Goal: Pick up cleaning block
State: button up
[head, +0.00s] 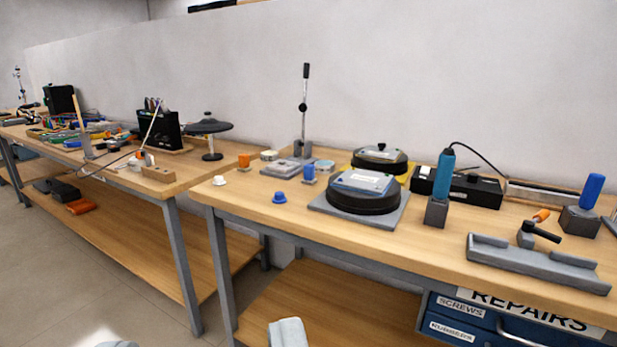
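I cannot tell for sure which thing is the cleaning block. A small brown block (158,174) lies near the front right corner of the left workbench. On the right workbench, a dark grey block (580,221) has a blue handle, and another grey block (436,212) holds a teal-handled tool. My gripper (203,339) shows at the bottom edge as two pale grey fingertips set wide apart. It is open, with nothing seen between the tips, and is well short of the benches. Most of the gripper is out of frame.
The right workbench (262,213) carries two round black devices, a grey lever stand, small blue and white knobs and a grey clamp rail (540,265). Blue drawers (460,320) hang below it. The left workbench holds a black box and tools. A wall stands behind; the floor is clear at left.

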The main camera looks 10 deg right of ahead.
aim_at(308, 179)
jog(key=i+l, duration=0.2)
jog(key=i, duration=0.35)
jog(key=i+l+z, duration=0.1)
jog(key=i+l, duration=0.15)
jog(key=i, duration=0.3)
jog(key=i+l, duration=0.15)
jog(key=i, duration=0.4)
jog(key=z, duration=0.05)
